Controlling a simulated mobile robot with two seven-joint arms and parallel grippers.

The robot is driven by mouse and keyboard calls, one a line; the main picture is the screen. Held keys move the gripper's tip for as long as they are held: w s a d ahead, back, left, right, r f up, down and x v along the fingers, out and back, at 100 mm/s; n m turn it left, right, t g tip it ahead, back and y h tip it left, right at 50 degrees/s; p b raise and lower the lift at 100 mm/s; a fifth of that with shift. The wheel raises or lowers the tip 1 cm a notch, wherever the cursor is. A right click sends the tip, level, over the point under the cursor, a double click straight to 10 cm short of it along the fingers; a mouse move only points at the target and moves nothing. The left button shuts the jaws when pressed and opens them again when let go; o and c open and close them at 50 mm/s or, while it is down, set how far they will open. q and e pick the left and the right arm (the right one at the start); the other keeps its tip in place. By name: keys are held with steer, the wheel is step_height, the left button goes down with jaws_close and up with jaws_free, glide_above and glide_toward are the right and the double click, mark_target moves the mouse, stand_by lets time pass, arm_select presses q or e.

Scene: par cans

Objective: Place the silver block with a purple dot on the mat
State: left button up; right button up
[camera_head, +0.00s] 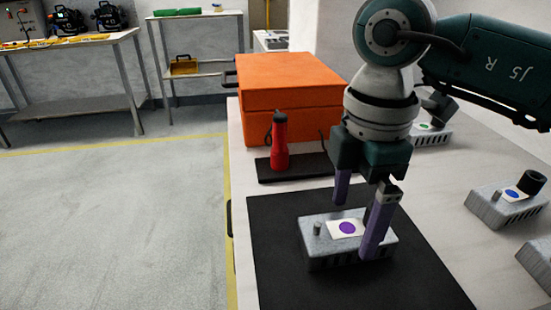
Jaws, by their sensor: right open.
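The silver block with a purple dot (318,248) rests on the black mat (275,283), flat, with its dotted label facing up. My right gripper (359,228) is just above and around the right part of the block. Its purple fingers are apart, one on the far side and one in front of the near right part. The jaws are open, and I cannot tell whether a finger touches the block. My left gripper is not in view.
Silver blocks with a blue dot (490,207) and a green dot (430,134) stand on the table to the right. Open floor lies left.

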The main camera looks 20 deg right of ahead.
mark_target(350, 227)
step_height(350, 227, up, 9)
steer(key=p, duration=0.1)
steer(key=shift+r, duration=0.2)
stand_by(1.0)
